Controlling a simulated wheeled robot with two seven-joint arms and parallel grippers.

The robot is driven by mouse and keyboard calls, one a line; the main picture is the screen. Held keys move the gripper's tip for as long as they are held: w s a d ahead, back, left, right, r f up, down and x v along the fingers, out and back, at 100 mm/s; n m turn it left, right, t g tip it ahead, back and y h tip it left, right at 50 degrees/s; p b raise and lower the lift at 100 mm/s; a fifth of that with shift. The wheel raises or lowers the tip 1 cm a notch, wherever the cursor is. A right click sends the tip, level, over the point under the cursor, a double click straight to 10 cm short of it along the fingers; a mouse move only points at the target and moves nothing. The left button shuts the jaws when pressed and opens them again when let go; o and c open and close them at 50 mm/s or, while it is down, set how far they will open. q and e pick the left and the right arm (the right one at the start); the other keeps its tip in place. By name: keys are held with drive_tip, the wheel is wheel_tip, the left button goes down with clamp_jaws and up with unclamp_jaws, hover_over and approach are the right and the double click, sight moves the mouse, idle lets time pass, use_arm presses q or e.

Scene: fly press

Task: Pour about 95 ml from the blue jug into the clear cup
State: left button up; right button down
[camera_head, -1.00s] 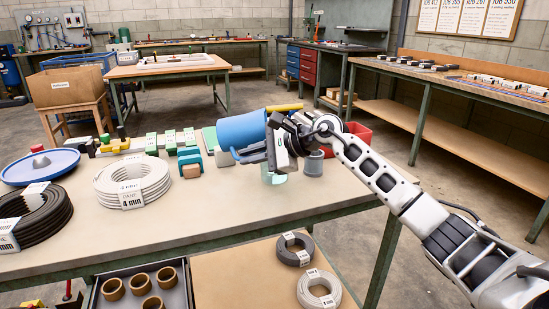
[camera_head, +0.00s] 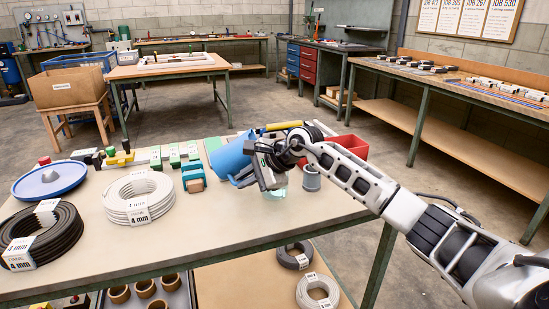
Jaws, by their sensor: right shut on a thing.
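The blue jug (camera_head: 229,160) is in my right gripper (camera_head: 262,167), near the far right part of the workbench. The jug is tilted, and the gripper and wrist hide its right side. A pale green, see-through piece (camera_head: 279,193) shows just below the gripper; it looks like the clear cup, mostly hidden behind the gripper. I cannot tell whether liquid is in the cup or flowing. My left gripper is out of view.
A grey cup (camera_head: 311,178) stands right of the gripper, with a red bin (camera_head: 346,147) behind it. Teal and brown blocks (camera_head: 193,178) stand left of the jug. A white coil (camera_head: 138,198), black coil (camera_head: 42,240) and blue dish (camera_head: 49,180) fill the left. The bench's front middle is clear.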

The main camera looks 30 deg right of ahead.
drive_tip(key=shift+r+p, duration=0.1)
drive_tip(key=shift+p, duration=0.35)
drive_tip(key=shift+g+h, duration=0.3)
drive_tip(key=shift+h, duration=0.1)
use_arm(q)
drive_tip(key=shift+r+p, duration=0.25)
drive_tip(key=shift+p, duration=0.05)
use_arm(e)
drive_tip(key=shift+d+f, duration=0.1)
drive_tip(key=shift+f, duration=0.4)
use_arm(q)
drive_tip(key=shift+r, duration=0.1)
use_arm(e)
drive_tip(key=shift+r, duration=0.1)
